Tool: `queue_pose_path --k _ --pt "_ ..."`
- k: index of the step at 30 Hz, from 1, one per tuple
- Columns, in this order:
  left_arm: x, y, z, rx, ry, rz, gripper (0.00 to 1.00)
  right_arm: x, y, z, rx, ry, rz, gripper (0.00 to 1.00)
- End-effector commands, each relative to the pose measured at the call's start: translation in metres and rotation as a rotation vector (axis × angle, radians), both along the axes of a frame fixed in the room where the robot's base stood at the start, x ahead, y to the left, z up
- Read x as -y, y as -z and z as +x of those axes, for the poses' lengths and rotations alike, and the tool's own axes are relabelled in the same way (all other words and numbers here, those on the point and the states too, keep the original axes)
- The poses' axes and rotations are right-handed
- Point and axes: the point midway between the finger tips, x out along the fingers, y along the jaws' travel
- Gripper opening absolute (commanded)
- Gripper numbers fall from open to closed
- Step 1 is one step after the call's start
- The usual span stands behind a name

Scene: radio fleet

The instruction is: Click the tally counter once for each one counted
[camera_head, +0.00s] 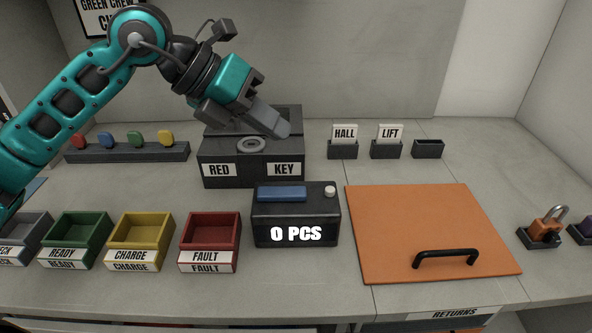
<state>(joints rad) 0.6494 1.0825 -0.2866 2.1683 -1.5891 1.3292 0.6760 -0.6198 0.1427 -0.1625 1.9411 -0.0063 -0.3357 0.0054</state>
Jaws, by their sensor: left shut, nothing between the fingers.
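The tally counter (263,218) is a dark box near the middle of the worktop. Its front display reads "0 PCS". A wide blue bar (282,194) and a small round white button (330,190) are on its top. My left gripper (283,129) is shut and empty. It is behind the counter and higher up, over a dark box (226,181) labelled RED and KEY, near a grey ring (251,144) on that box. I cannot tell if the fingertips touch the box. My right gripper does not show.
Green READY (105,241), yellow CHARGE (167,240) and red FAULT (237,239) bins stand left of the counter. An orange panel (410,220) with a black handle lies to its right. HALL (342,151) and LIFT (386,151) holders stand behind; an orange padlock (545,230) is far right.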

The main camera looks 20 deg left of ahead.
Motion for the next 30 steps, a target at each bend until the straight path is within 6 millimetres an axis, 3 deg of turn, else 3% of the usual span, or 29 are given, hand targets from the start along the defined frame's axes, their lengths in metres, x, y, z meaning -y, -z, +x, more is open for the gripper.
queue_pose_path --k 17,23,30 --pt "0.0 0.002 0.0 0.0 -0.001 0.001 0.0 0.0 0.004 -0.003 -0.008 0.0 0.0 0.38" --pt "0.0 0.017 0.0 -0.001 -0.001 0.0 0.0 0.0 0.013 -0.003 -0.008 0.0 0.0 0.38" --pt "0.0 0.052 0.0 -0.001 0.001 0.0 0.0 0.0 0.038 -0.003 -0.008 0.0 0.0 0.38"
